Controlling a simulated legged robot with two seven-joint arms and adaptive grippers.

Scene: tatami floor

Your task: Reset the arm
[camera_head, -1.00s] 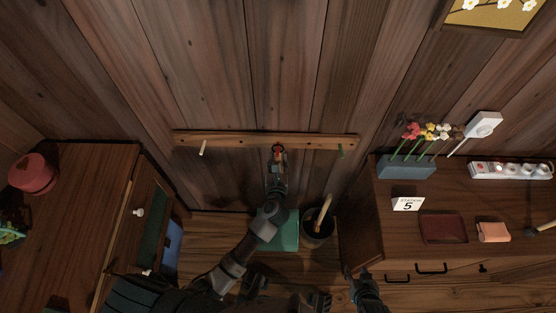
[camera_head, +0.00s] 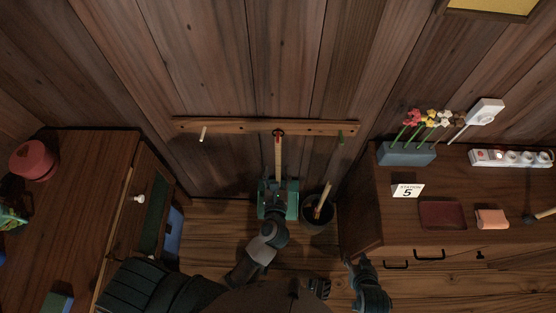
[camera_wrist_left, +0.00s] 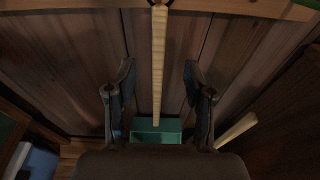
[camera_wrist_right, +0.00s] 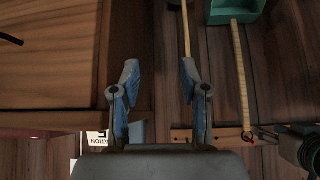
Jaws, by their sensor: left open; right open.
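My left gripper (camera_head: 277,190) is open, in front of the wall below the wooden peg rail (camera_head: 240,126). A dustpan with a pale wooden handle (camera_head: 278,158) hangs from the rail's middle by its red-tipped end; its green pan (camera_head: 291,203) is partly hidden by my left gripper. In the left wrist view the handle (camera_wrist_left: 159,60) runs down between the spread fingers (camera_wrist_left: 158,85), apparently free of them. My right gripper (camera_head: 356,263) is low beside the right cabinet's front. It is open and empty in the right wrist view (camera_wrist_right: 160,78).
A dark bin (camera_head: 320,214) with a wooden-handled tool stands right of the pan. A cabinet (camera_head: 85,180) with an open drawer is left. The right cabinet (camera_head: 385,225) carries a flower planter (camera_head: 406,155), station sign, red tray (camera_head: 442,215) and power strip (camera_head: 512,158).

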